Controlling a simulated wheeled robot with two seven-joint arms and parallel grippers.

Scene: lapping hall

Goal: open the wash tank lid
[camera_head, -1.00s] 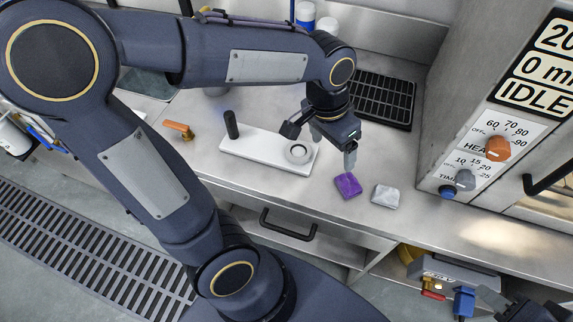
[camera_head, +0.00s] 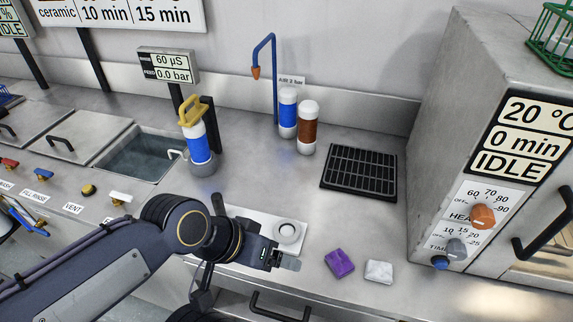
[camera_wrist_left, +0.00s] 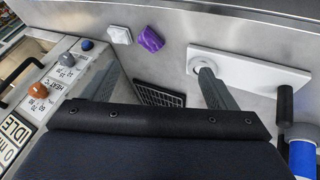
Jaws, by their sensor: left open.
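Two flat grey metal lids lie at the left of the counter in the head view. The nearer lid (camera_head: 58,138) has a black bar handle and lies flat beside an open, water-filled basin (camera_head: 150,157). The other lid (camera_head: 22,117) is farther left and also flat. Which one covers the wash tank I cannot tell. My left gripper (camera_head: 287,262) is well to the right of both lids, near the white board. Its two fingers are spread with nothing between them in the left wrist view (camera_wrist_left: 170,88). My right gripper is out of view.
The white board (camera_head: 262,222) bears a pale ring and black post. Purple (camera_head: 339,262) and white (camera_head: 379,271) blocks lie right of it. A blue bottle unit (camera_head: 198,145) stands beside the basin. A black grid tray (camera_head: 360,172) and heater cabinet (camera_head: 440,150) are right.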

